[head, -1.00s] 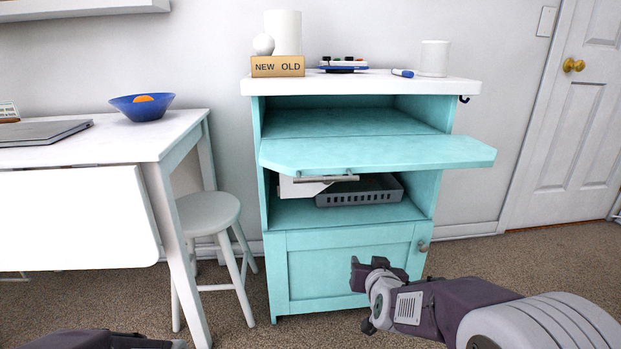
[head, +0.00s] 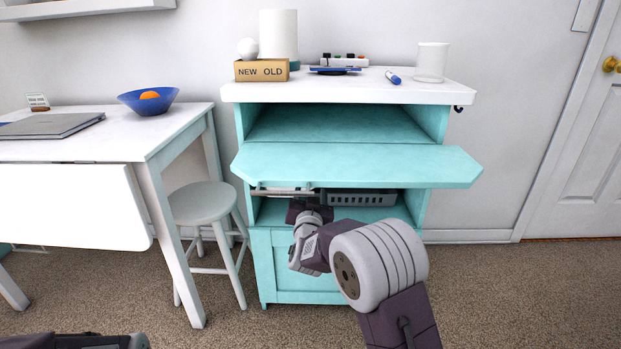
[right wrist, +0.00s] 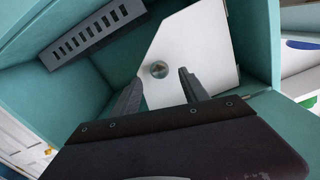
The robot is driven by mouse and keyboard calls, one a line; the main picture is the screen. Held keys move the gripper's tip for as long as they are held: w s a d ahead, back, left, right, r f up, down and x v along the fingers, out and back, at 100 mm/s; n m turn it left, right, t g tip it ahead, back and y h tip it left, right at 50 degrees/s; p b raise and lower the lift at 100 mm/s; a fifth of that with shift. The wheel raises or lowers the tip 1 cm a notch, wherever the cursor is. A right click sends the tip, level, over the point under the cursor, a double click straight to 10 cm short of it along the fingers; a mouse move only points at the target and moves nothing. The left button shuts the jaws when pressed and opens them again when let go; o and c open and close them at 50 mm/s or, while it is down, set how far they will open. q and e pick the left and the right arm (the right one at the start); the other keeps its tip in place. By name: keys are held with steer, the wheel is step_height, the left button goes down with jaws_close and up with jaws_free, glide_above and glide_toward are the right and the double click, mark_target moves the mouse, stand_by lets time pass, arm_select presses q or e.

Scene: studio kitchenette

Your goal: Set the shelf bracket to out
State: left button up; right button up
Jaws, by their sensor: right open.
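The shelf bracket is a white angled plate (right wrist: 190,50) with a round metal knob (right wrist: 159,69) in the right wrist view. In the head view only a thin pale strip of the bracket (head: 270,190) shows under the front of the raised turquoise shelf leaf (head: 350,165). My right gripper (right wrist: 160,78) is open and empty. Its fingertips point at the plate, one on each side of the knob in the picture; I cannot tell whether they touch. In the head view my right gripper (head: 296,207) is under the leaf, at the cabinet's open lower bay. My left gripper is out of view.
A grey slotted basket (head: 360,198) stands in the lower bay, right of my gripper; it also shows in the wrist view (right wrist: 95,37). The leaf overhangs the bay. A white stool (head: 203,205) and table (head: 120,140) stand left. Carpet to the right is clear.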

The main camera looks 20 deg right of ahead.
steer(key=b+x, duration=0.1)
steer(key=x, duration=0.2)
steer(key=shift+w+d, duration=0.15)
steer(key=shift+w, duration=0.15)
jaws_close()
stand_by(1.2)
